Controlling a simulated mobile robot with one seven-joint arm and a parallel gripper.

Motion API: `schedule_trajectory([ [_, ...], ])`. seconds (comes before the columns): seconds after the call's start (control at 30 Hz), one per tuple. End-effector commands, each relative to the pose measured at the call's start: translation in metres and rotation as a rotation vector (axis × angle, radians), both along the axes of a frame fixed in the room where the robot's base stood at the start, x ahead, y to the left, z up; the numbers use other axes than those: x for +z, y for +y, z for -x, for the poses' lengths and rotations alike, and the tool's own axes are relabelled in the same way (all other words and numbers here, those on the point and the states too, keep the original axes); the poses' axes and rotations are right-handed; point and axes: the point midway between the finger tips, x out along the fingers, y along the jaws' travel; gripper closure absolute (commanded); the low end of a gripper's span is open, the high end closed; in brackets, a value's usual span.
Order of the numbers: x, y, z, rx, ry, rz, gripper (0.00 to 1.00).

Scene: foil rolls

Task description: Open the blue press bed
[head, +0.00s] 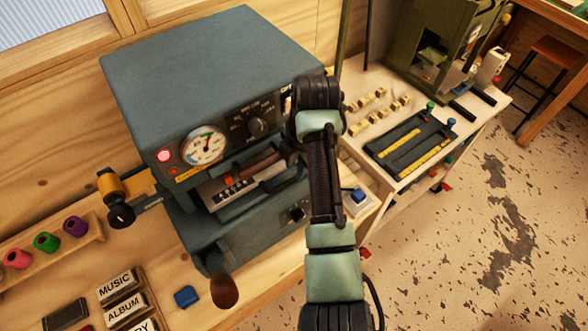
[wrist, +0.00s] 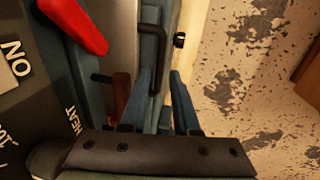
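The blue press (head: 205,80) stands on the bench at left centre, with a round gauge (head: 205,145) and dark control panel on its front. Its bed (head: 235,192) sits low in the front, below the gauge, with type blocks in it. A black bar handle (wrist: 157,60) shows on the front in the wrist view. My gripper (wrist: 160,75) is open, its two blue fingers apart, with the handle near and roughly between the tips. I cannot tell whether they touch. In the head view my arm hides the gripper and part of the press front.
A red lever (wrist: 75,22) is close to the gripper in the wrist view. A brown knob (head: 224,290) sticks out at the press's lower front. Coloured foil rolls (head: 47,242) and label blocks (head: 125,308) lie to the left. Open floor (head: 460,260) is at right.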

Motion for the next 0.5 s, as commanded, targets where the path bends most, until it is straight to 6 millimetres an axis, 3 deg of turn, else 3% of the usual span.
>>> schedule_trajectory([
  [0.2,-0.030,0.004,-0.004,0.000,0.002,0.001,0.70],
  [0.5,-0.041,0.005,-0.006,0.000,-0.002,0.001,0.70],
])
